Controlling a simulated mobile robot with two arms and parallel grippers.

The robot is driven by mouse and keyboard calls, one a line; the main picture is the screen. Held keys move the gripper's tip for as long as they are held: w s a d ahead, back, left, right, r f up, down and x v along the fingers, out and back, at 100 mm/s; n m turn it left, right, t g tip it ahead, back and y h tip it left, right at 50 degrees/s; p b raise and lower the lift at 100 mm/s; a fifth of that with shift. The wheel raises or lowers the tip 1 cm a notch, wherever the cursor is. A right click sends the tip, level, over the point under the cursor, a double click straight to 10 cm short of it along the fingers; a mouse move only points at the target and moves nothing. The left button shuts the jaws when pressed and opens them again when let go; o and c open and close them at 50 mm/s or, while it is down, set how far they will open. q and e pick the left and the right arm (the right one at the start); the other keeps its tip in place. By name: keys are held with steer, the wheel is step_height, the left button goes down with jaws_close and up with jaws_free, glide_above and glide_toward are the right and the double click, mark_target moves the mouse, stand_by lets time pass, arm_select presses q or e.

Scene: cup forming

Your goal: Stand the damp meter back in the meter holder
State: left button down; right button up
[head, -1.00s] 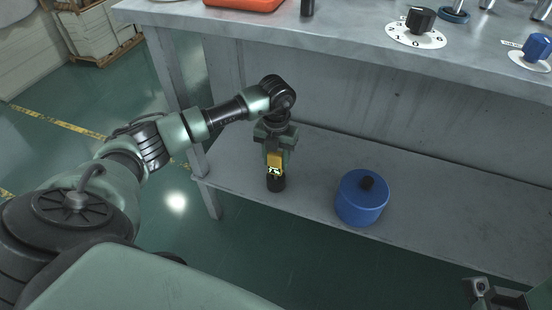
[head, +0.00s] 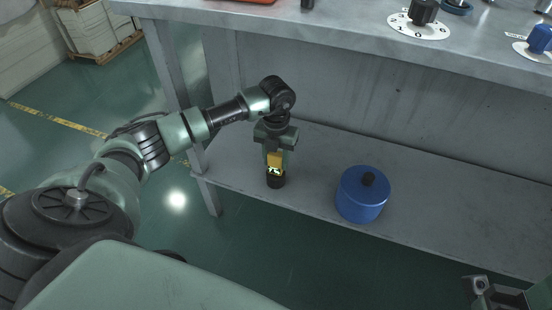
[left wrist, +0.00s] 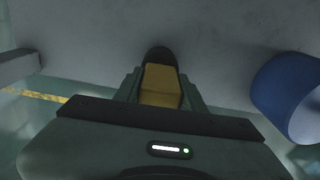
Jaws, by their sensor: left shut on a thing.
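The damp meter (head: 274,159) is yellow with a small lit display and is upright at the left part of the lower shelf. My left gripper (head: 275,152) is shut on it from above. The black round meter holder (head: 276,182) is directly below the meter. The meter's lower end is at or in the holder's top; I cannot tell how deep. In the left wrist view the meter (left wrist: 160,86) lies between the fingers, with the dark holder (left wrist: 160,54) just beyond it. My right gripper (head: 500,292) shows partly at the bottom right corner, its fingers unclear.
A blue lidded pot (head: 362,195) stands to the right on the same grey shelf (head: 430,215). The workbench top (head: 340,22) overhangs behind, with a black knob (head: 423,12) and a blue knob (head: 540,38). A table leg (head: 170,80) is at left. The shelf beyond the pot is clear.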

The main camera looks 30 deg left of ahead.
arm_select(q)
steer(key=shift+f, duration=0.2)
steer(key=c, duration=0.8)
jaws_free()
steer(key=shift+o, duration=0.5)
steer(key=o, duration=0.4)
steer(key=shift+r, duration=0.15)
